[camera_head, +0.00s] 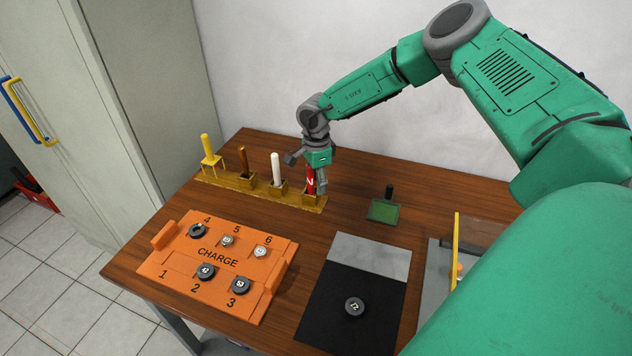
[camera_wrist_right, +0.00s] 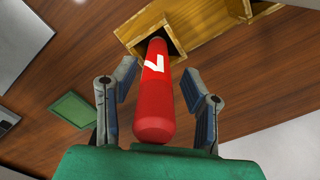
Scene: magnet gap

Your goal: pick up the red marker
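The red marker (camera_head: 310,181) stands upright in the right-end holder of the yellow wooden rack (camera_head: 262,191). In the right wrist view the red marker (camera_wrist_right: 158,95) has a white mark on it, and its far end sits in a square wooden socket (camera_wrist_right: 150,35). My right gripper (camera_head: 318,180) is at the marker from above. In the right wrist view my right gripper (camera_wrist_right: 156,85) is open, with one finger on each side of the marker and a visible gap to both. My left gripper is not in view.
The rack also holds a white marker (camera_head: 276,168), a brown one (camera_head: 242,160) and a yellow one (camera_head: 206,145). An orange charge board (camera_head: 185,268) with several round pieces, a black-and-grey mat (camera_head: 335,310) and a green pad (camera_head: 383,211) lie nearer on the table.

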